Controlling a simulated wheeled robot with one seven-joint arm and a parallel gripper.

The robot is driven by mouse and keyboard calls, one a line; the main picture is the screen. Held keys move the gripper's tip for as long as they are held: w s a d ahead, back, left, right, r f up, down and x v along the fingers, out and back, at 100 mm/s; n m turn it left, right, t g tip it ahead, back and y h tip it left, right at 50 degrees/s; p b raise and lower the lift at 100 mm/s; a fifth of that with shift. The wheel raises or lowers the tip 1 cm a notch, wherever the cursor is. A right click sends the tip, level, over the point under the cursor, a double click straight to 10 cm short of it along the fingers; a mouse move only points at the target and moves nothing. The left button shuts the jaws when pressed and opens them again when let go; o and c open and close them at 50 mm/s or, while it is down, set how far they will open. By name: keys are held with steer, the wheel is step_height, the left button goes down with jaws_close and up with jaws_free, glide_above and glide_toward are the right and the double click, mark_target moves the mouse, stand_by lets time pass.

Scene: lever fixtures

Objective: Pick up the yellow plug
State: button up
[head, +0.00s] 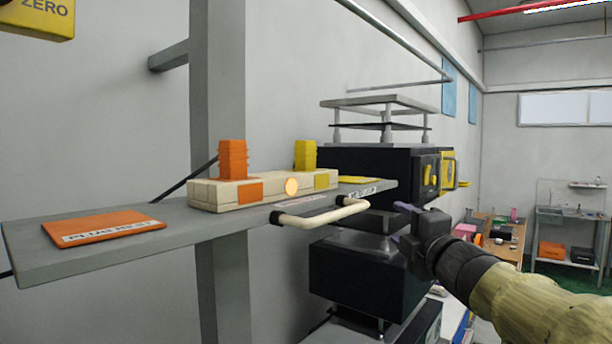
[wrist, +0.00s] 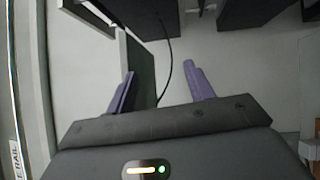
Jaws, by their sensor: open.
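The yellow plug (head: 306,154) stands upright at the right part of a cream power strip (head: 214,195) on a grey wall shelf (head: 100,262). An orange plug (head: 232,158) stands upright further left on the same strip. My gripper (head: 398,224) is to the right of the strip, off the shelf's right end and apart from both plugs. In the wrist view its two purple fingers (wrist: 160,88) are spread with nothing between them. Neither plug shows in the wrist view.
A cream handle (head: 325,216) sticks out from the shelf's front edge. An orange pad (head: 100,229) lies at the shelf's left, and a yellow pad (head: 356,180) lies right of the strip. Black equipment (head: 365,277) stands behind my gripper. Room in front of the shelf looks free.

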steer(key=s+a+r+n+g+y, duration=0.2)
steer(key=s+r+n+y, duration=0.1)
steer(key=n, duration=0.5)
steer(key=s+a+r+n+g+y+b, duration=0.1)
steer(key=s+r+n+g+y, duration=0.2)
steer(key=s+r+n, duration=0.2)
steer(key=s+a+r+n+g+y+b, duration=0.1)
steer(key=s+a+r+n+g+y, duration=0.1)
steer(key=n, duration=0.9)
steer(key=s+r+y, duration=0.1)
steer(key=s+r, duration=0.1)
steer(key=s, duration=0.1)
steer(key=shift+s+a+n+g, duration=0.15)
steer(key=shift+a+n+g, duration=0.15)
steer(key=shift+n+g, duration=0.1)
